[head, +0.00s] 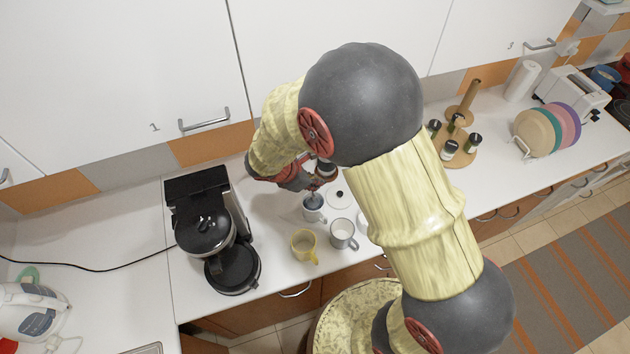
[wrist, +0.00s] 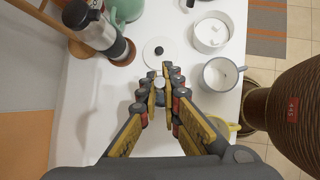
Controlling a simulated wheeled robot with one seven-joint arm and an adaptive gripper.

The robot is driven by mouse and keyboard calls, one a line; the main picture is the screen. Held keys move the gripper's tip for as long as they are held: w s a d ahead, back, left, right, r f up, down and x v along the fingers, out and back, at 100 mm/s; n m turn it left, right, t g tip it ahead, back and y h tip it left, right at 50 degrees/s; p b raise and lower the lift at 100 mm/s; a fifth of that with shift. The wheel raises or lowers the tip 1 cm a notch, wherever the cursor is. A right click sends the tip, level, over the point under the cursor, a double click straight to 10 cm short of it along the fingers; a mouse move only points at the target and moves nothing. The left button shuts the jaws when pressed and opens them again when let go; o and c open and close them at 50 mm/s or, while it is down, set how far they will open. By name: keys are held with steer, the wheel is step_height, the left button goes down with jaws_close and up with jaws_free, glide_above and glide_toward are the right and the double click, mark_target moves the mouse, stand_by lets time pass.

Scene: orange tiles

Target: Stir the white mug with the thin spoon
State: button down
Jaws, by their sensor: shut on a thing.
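My gripper (head: 318,182) is low over the counter, pointing down. In the wrist view its fingertips (wrist: 160,84) are close together on a small pale piece, which fits the end of the thin spoon; the rest of the spoon cannot be made out. Directly below the gripper in the head view is a small whitish mug (head: 315,215) with a blue-grey top or inside. Whether the spoon's tip is inside it cannot be told. The fingers hide this mug in the wrist view. A pale grey-white mug (head: 343,234) stands in front to the right, also in the wrist view (wrist: 220,74).
A yellow mug (head: 304,246) stands close in front. A white lid with a black knob (wrist: 159,51) lies beside the gripper. A white pot (wrist: 211,33) stands beyond. The black coffee maker (head: 207,225) is at left; a spice rack (head: 459,155) is at right.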

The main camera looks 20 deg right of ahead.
steer(key=shift+r+p, duration=2)
steer(key=shift+r, duration=0.55)
steer(key=shift+f, duration=0.15)
